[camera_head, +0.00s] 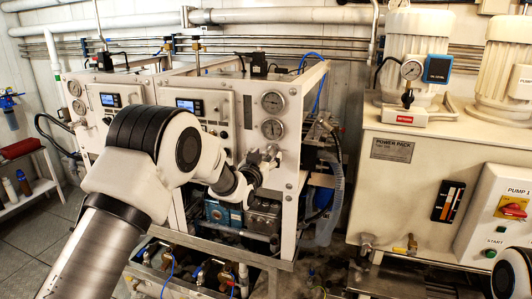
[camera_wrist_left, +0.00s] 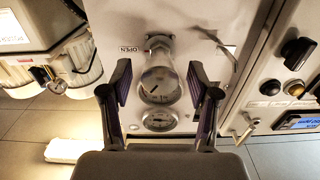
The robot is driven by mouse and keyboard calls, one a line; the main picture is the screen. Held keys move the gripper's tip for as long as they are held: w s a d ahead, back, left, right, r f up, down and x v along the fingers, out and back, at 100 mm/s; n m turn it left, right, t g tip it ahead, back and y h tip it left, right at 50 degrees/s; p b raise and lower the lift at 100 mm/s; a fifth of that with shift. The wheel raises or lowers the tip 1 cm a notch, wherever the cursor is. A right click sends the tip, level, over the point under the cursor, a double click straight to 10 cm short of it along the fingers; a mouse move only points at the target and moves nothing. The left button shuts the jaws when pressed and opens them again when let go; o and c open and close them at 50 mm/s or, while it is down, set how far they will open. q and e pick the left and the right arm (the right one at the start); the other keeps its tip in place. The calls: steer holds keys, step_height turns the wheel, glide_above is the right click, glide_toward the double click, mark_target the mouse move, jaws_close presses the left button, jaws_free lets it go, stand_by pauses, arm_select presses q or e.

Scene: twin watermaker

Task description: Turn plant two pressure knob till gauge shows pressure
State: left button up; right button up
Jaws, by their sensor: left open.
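The plant two panel (camera_head: 290,165) is the nearer white cabinet, with two round gauges, the upper (camera_head: 272,101) above the lower (camera_head: 273,128). The metal pressure knob (camera_head: 272,151) sticks out below them, partly behind my left gripper (camera_head: 258,168). In the wrist view, which is upside down, the knob (camera_wrist_left: 158,48) sits beside an OPEN label. My left gripper (camera_wrist_left: 158,68) is open, with one finger on each side of the knob area; I cannot tell whether they touch it. A gauge face (camera_wrist_left: 158,121) shows below, its reading too small to tell. My right gripper is not in view.
A power pack (camera_head: 392,150) with its own gauge (camera_head: 411,70) stands to the right. Hoses and pump parts (camera_head: 325,200) fill the space right of the panel. Small black and brass controls (camera_wrist_left: 298,54) lie beside the knob panel.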

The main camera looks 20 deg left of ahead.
arm_select(q)
jaws_close()
steer(key=shift+f+m+b, duration=0.25)
steer(key=shift+m+b, duration=0.15)
steer(key=shift+b, duration=0.5)
steer(key=shift+r, duration=0.2)
jaws_free()
steer(key=s, duration=1.2)
steer(key=shift+a, duration=0.2)
